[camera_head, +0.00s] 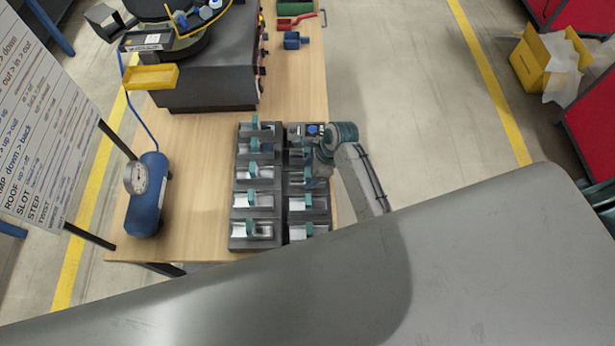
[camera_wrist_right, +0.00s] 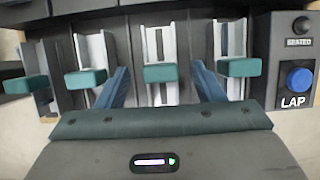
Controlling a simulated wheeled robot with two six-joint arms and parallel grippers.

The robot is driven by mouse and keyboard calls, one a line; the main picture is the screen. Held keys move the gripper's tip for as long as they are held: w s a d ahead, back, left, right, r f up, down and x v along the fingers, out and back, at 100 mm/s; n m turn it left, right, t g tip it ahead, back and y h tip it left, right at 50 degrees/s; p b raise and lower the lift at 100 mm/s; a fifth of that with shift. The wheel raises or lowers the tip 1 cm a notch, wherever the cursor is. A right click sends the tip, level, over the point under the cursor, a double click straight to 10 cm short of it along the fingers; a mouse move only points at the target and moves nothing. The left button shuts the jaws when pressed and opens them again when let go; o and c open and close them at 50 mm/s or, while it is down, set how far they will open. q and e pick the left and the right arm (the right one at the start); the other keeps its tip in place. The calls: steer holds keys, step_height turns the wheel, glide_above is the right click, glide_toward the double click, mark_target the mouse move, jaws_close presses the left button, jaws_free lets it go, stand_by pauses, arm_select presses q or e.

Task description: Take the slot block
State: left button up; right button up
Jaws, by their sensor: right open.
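A dark rack (camera_head: 282,185) with two columns of compartments stands on the wooden table. Each visible compartment holds a pale metal piece with a teal block on it; I cannot tell which one is the slot block. My right gripper (camera_head: 310,162) is at the right column, near its upper part. In the right wrist view its two blue fingers (camera_wrist_right: 161,82) are apart, one on each side of a teal block (camera_wrist_right: 160,73) on a pale upright piece. Whether they touch it is unclear. My left gripper is out of view.
A panel with a blue LAP button (camera_wrist_right: 299,79) is at the rack's end. A blue tank with a gauge (camera_head: 147,195) stands left of the rack, a dark machine (camera_head: 205,85) behind. A sign (camera_head: 40,120) is at the left. Bare table lies between tank and rack.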

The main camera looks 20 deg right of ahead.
mark_target(308, 172)
steer(key=shift+p+x, duration=0.4)
steer(key=shift+x, duration=1.4)
steer(key=shift+c, duration=0.4)
steer(key=c, duration=1.1)
steer(key=shift+r, duration=0.1)
steer(key=shift+r, duration=0.1)
